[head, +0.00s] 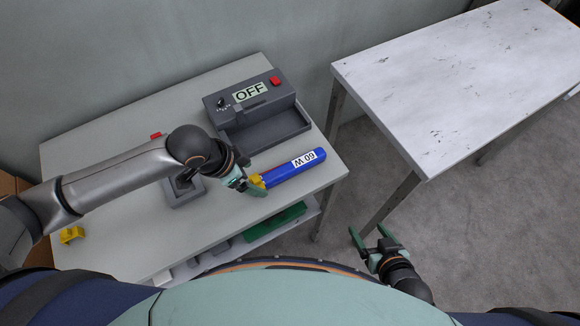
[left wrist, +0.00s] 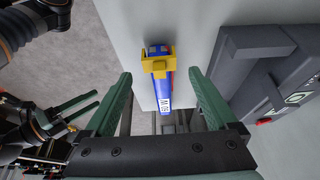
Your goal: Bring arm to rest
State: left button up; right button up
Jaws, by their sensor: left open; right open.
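My left arm comes in from the left over the light grey table (head: 110,235). My left gripper (head: 250,188) is open beside the yellow end of a blue floodlight housing marked "60 W" (head: 293,167). In the left wrist view the housing (left wrist: 162,92) shows between the open fingers (left wrist: 164,85), lying on the table beyond them; nothing is gripped. My right gripper (head: 372,240) is open and empty, low over the floor right of the table. It also shows at the left of the left wrist view (left wrist: 75,112).
A dark grey device reading "OFF" (head: 250,93) with a red button stands at the table's back right. A grey fixture (head: 184,192) is partly hidden under my left arm. A yellow piece (head: 72,235) lies at left. A white table (head: 450,75) is bare; a green item (head: 275,222) lies below.

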pick_arm(q)
jog(key=v, duration=1)
jog(key=shift+p, duration=0.35)
